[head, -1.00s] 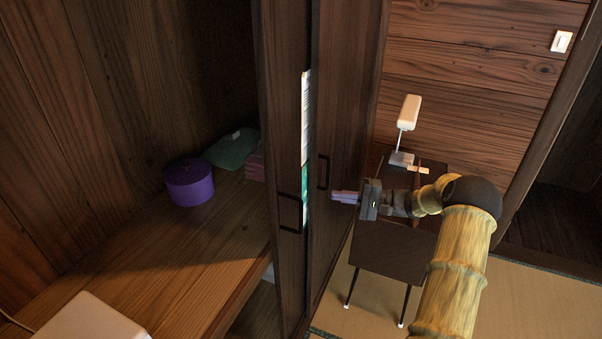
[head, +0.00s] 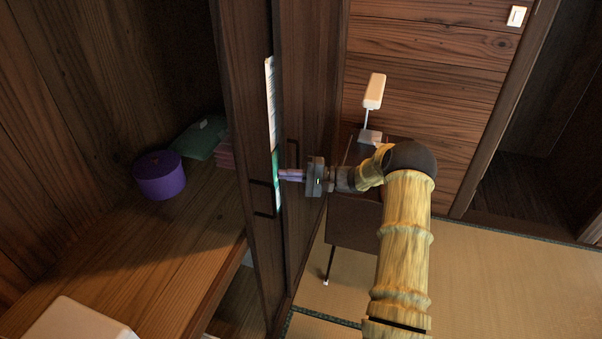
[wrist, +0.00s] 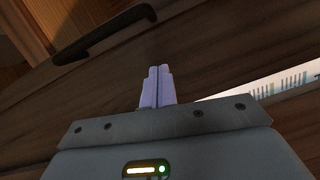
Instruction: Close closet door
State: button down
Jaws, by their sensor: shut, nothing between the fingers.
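The closet stands open at the left in the head view. A dark wooden closet door panel (head: 243,110) with a black bar handle (head: 262,198) is at its right side. In the wrist view the fingers (wrist: 155,75) are together against dark wood, with a black handle (wrist: 105,32) beyond. Contact cannot be told.
A white and green strip (head: 271,105) shows in the gap. Inside the closet are a purple round box (head: 159,176), green cloth (head: 199,138) and a white box (head: 75,322). A small dark table (head: 352,230) with a white lamp (head: 374,92) stands behind my arm. Tatami (head: 490,270) is clear at right.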

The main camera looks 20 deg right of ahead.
jog(key=a, duration=0.1)
jog(key=s+a+p, duration=0.1)
jog(key=a, duration=0.1)
jog(key=s+a+r, duration=0.1)
jog(key=shift+s+a+p, duration=0.25)
jog(key=shift+p, duration=0.15)
jog(key=shift+f, duration=0.1)
